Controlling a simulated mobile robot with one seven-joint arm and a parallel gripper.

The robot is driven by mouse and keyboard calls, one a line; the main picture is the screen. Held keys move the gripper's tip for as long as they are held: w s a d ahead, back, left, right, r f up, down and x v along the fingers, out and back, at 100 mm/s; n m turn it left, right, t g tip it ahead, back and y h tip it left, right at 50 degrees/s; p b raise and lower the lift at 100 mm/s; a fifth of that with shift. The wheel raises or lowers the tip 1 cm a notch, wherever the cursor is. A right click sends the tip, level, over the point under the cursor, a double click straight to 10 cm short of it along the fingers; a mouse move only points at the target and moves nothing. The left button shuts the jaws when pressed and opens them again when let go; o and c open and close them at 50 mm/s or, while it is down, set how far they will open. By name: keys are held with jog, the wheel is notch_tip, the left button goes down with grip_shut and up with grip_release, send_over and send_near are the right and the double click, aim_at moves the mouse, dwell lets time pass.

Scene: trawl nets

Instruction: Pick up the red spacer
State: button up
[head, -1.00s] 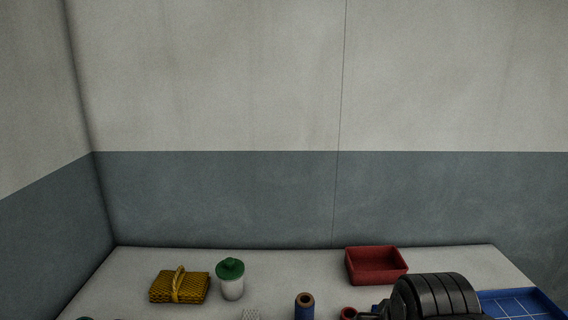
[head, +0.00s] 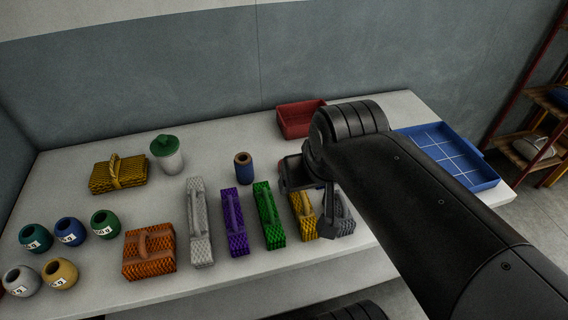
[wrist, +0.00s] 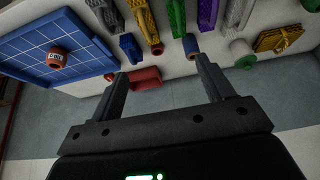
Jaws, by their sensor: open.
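The red spacer (wrist: 157,48) appears in the wrist view as a small red round end beside the yellow net bundle, between and beyond my fingertips. In the head view my arm and gripper hide it. My gripper (wrist: 160,72) is open, with nothing between its fingers. In the head view my gripper (head: 318,200) is over the right part of the table, by the yellow and grey bundles. A blue spacer with a tan top (head: 244,167) stands upright to its left; it also shows in the wrist view (wrist: 191,45).
A red bin (head: 300,120) stands behind my gripper, and a blue tray (head: 483,178) at the right. Net bundles, including a green one (head: 269,215), line the front. A lidded jar (head: 167,155) and several round weights (head: 70,231) are at left. A red weight (wrist: 57,59) is in the tray.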

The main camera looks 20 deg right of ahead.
jog(key=w+d+f+g, duration=0.1)
jog(key=w+f+g, duration=0.15)
jog(key=w, duration=0.85)
jog(key=w+d+f+g, duration=0.1)
jog(key=w+f, duration=0.3)
jog(key=w, duration=0.7)
jog(key=shift+n+g, duration=0.3)
jog(key=shift+g, duration=0.65)
jog(key=w+d+f, duration=0.1)
jog(key=w+f, duration=0.2)
jog(key=f, duration=0.3)
jog(key=w+d+f, duration=0.1)
jog(key=w+f, duration=0.3)
jog(key=f, duration=0.2)
jog(key=w+f, duration=0.3)
jog(key=f, duration=0.3)
jog(key=shift+w+d, duration=0.4)
jog(key=shift+w+d+f, duration=0.1)
jog(key=shift+f, duration=1.5)
jog(key=shift+w+d+f, duration=0.1)
jog(key=shift+f, duration=1.45)
jog(key=c, duration=1)
